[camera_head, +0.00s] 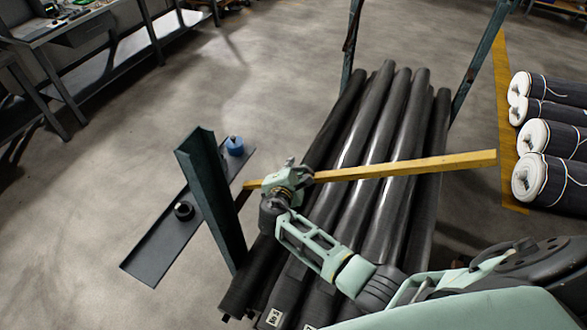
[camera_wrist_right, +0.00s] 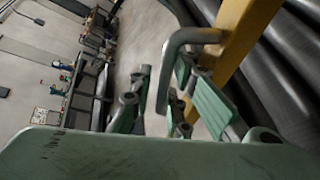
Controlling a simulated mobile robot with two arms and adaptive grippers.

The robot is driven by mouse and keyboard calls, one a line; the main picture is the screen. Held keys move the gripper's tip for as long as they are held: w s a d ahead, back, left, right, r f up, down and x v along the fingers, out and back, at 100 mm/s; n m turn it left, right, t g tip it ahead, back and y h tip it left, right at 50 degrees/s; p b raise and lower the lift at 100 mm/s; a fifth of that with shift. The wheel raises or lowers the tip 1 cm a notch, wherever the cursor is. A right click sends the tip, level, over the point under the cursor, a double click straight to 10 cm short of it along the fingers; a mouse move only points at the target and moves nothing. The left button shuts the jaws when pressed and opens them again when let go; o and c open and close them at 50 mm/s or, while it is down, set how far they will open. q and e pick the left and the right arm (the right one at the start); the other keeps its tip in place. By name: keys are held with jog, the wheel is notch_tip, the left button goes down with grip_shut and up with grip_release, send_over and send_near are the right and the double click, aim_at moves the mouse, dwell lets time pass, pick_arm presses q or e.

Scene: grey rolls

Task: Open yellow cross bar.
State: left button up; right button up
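The yellow cross bar (camera_head: 410,167) lies across above the dark rolls in the head view, its left end near a dark green post (camera_head: 212,195). In the right wrist view the bar (camera_wrist_right: 243,40) runs down from the top right. A bent grey handle (camera_wrist_right: 184,42) sticks out from it. My right gripper (camera_head: 284,182) is at the left part of the bar. In the wrist view its fingers (camera_wrist_right: 168,100) stand apart, with the handle's bent end between them; I see gaps beside the handle. My left gripper is not in view.
Several long dark rolls (camera_head: 385,120) lie under the bar between green posts. A dark base plate (camera_head: 160,240) carries a blue cap (camera_head: 234,146) and a black ring (camera_head: 183,210). White-ended rolls (camera_head: 535,177) lie at the right. The floor (camera_head: 240,80) at upper left is clear.

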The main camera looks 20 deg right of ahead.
dwell(0.3)
jog(key=v, duration=1.2)
